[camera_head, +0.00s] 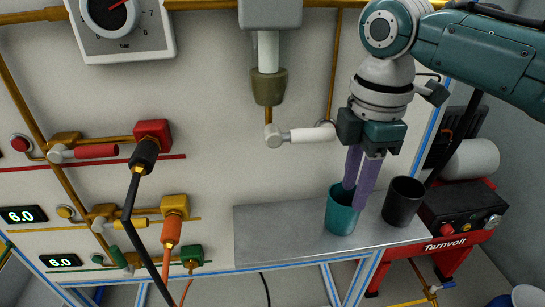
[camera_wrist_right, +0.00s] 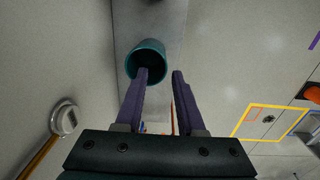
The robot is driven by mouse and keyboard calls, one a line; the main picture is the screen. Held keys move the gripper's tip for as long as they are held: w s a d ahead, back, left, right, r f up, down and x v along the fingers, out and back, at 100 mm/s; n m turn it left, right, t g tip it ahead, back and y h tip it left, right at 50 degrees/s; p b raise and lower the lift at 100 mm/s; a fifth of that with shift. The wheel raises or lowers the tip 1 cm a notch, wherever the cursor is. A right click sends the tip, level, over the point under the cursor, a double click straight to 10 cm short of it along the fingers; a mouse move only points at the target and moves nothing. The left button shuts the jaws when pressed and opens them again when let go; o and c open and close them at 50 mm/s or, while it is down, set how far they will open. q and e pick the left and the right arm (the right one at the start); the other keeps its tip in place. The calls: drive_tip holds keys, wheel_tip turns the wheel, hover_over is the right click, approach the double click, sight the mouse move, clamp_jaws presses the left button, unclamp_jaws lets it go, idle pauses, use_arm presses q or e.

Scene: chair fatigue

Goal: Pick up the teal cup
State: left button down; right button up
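The teal cup (camera_head: 340,215) stands upright on a grey metal shelf (camera_head: 285,238), near its right part. My right gripper (camera_head: 355,195) comes down from above with two purple fingers at the cup's rim. In the right wrist view the cup (camera_wrist_right: 137,47) shows its dark opening. One finger of the gripper (camera_wrist_right: 161,73) overlaps that opening and the other is to the right, outside the cup. A gap shows between the fingers, so the gripper is open. Whether either finger touches the cup cannot be told. My left gripper is not in view.
A black cup (camera_head: 403,203) stands close to the right of the teal cup. A wall panel with pipes, valves and a gauge (camera_head: 110,15) rises behind the shelf. A red Tarnvolt machine (camera_head: 450,245) is at the right. The shelf's left part is clear.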

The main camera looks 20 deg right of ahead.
sight(345, 226)
wheel_tip(345, 226, down, 6)
drive_tip(key=shift+a+f+b, duration=0.1)
drive_tip(key=shift+f+b, duration=0.1)
drive_tip(key=shift+b, duration=0.45)
clamp_jaws()
idle(1.1)
